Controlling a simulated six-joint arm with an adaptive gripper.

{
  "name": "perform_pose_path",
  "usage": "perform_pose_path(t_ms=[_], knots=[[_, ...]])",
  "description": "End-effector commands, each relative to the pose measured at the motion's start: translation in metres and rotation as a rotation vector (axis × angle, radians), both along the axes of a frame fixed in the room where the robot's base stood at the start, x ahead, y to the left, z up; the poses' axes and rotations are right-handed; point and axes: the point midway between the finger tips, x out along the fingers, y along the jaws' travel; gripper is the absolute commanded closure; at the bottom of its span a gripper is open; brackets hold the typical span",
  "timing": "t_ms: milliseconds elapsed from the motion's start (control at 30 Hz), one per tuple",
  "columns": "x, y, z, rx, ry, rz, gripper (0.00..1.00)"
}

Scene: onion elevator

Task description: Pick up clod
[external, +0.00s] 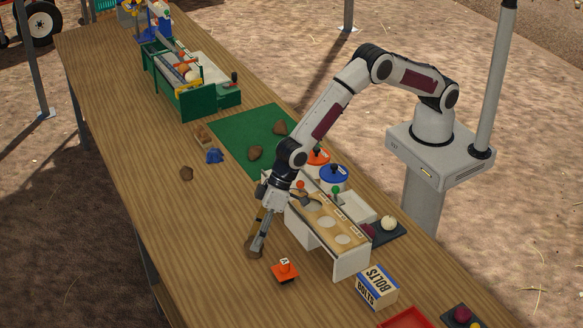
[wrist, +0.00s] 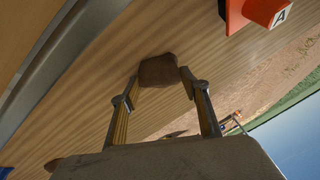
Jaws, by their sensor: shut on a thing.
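A brown clod (wrist: 158,71) is between the two fingertips of my gripper (wrist: 157,82) in the wrist view, with a fingertip against each side. In the external view my gripper (external: 256,246) points down at the left part of the table, and the clod (external: 253,253) shows around its tips, at or just above the wood. I cannot tell whether it touches the table. Other brown clods are in the external view: one (external: 187,173) on the bare wood, and two on the green mat, (external: 255,153) nearer and another clod (external: 280,128) farther back.
An orange block marked A (external: 285,271) stands just right of my gripper. A BOLTS box (external: 376,287) and a red tray (external: 405,318) lie nearer. The wood left of my gripper is clear.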

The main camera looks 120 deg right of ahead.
Motion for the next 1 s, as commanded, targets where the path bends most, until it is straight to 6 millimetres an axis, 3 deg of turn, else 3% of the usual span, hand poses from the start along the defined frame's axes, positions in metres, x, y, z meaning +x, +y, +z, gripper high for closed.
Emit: perform_pose_path(t_ms=[367,800,1000], knots=[[0.001,0.000,0.016,0.001,-0.003,0.000,0.83],[0.001,0.000,0.078,0.001,-0.004,0.000,0.83],[0.001,0.000,0.096,0.000,-0.002,0.000,0.83]])
